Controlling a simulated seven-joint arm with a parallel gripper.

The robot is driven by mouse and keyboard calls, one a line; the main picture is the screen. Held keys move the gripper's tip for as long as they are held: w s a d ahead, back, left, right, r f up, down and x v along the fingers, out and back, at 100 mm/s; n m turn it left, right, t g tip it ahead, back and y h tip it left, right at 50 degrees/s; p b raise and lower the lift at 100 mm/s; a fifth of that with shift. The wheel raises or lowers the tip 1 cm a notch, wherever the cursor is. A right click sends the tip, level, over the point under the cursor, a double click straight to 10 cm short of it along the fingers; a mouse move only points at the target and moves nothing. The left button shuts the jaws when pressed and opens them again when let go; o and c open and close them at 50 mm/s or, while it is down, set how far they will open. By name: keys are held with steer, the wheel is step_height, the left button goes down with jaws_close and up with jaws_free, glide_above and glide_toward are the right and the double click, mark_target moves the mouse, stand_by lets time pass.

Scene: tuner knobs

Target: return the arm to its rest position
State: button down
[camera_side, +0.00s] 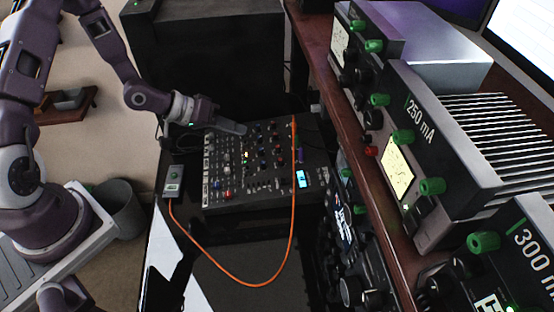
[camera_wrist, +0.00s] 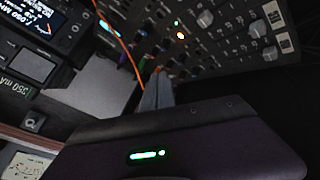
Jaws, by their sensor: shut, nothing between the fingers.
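My gripper (camera_side: 232,127) is shut and empty. In the side view it reaches from the left over the back part of a black panel (camera_side: 262,190) full of knobs and small lights. In the wrist view the closed fingers (camera_wrist: 157,88) point toward the knob panel (camera_wrist: 225,55). I cannot tell whether the fingertips touch a knob or hover above it. The knobs right under the gripper are hidden by it in the side view.
An orange cable (camera_side: 291,215) loops from a small grey box (camera_side: 173,185) over the panel. Meter units, one marked 250 mA (camera_side: 420,125), stand on a wooden shelf at right. A dark cabinet (camera_side: 205,60) stands behind. A grey bin (camera_side: 122,205) stands at left.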

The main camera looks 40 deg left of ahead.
steer(key=shift+a+r, duration=0.1)
steer(key=shift+r, duration=0.15)
steer(key=s+a+r+m+g+y, duration=0.15)
steer(key=s+r+y, duration=0.25)
steer(key=r, duration=0.5)
steer(key=s+a+r+m+y, duration=0.1)
steer(key=s+a+r+y, duration=0.25)
steer(key=r, duration=0.45)
steer(key=s+d+r+h, duration=0.1)
steer(key=s+d+r, duration=0.2)
steer(key=s, duration=0.6)
steer(key=s+d+r+g, duration=0.1)
steer(key=s+d+r, duration=0.3)
steer(key=s, duration=0.6)
steer(key=shift+d+r+h, duration=0.3)
steer(key=shift+d+h, duration=0.05)
steer(key=shift+d, duration=0.15)
